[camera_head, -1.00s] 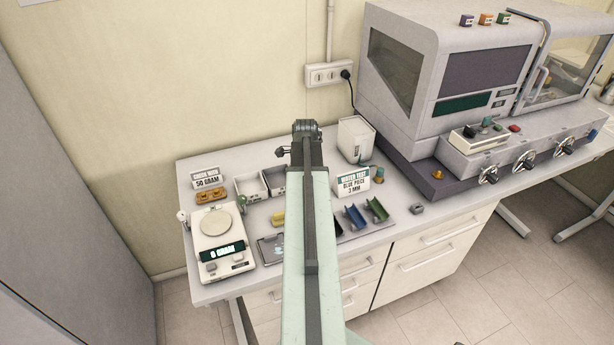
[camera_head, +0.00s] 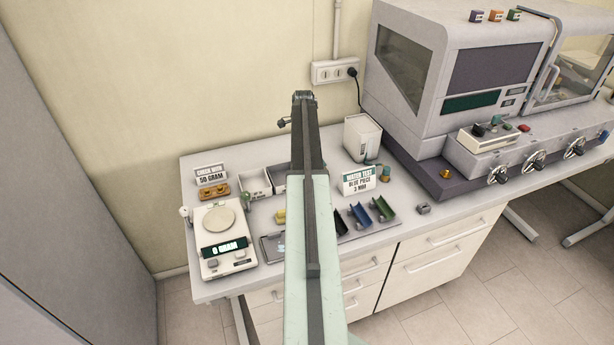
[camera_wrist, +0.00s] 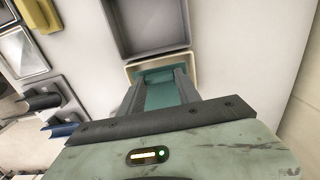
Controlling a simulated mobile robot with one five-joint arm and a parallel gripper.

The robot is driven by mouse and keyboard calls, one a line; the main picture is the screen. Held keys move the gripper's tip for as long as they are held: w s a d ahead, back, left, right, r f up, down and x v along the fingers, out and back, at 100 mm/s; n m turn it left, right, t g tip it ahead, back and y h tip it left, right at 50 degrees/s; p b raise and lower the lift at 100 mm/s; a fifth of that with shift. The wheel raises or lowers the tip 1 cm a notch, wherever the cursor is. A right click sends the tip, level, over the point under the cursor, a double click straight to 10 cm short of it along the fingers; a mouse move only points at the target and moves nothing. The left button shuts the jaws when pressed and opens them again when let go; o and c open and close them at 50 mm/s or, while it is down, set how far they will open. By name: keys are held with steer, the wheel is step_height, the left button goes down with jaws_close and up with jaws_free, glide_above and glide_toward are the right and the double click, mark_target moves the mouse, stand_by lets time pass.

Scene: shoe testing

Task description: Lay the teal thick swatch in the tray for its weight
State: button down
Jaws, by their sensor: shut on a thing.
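In the wrist view my gripper (camera_wrist: 160,97) is shut on the teal swatch (camera_wrist: 161,90), which lies between the two fingers. The swatch is over or inside a small cream-rimmed tray (camera_wrist: 191,66); I cannot tell whether it touches the bottom. A grey tray (camera_wrist: 190,30) sits beside that one. In the head view a white tray (camera_head: 268,187) and a grey tray (camera_head: 277,178) stand behind the scale, the grey one partly behind my arm. My gripper and the swatch are hidden there.
A scale (camera_head: 222,245) showing 0 gram stands at the bench's left, before a 50 gram check sign (camera_head: 211,174). A water test sign (camera_head: 358,180), coloured holders (camera_head: 361,215) and a white container (camera_head: 362,138) stand right of my arm. A large machine (camera_head: 450,70) fills the right.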

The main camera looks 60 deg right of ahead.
step_height(320, 180, down, 6)
steer(key=b, duration=0.4)
steer(key=shift+f+b, duration=0.15)
steer(key=shift+b, duration=0.2)
steer(key=shift+r, duration=0.25)
steer(key=shift+f, duration=0.15)
steer(key=c, duration=0.9)
jaws_free()
steer(key=shift+o, duration=0.2)
step_height(320, 180, up, 12)
steer(key=p, duration=1.2)
steer(key=shift+r+p, duration=0.25)
steer(key=shift+p, duration=0.1)
steer(key=shift+f, duration=0.1)
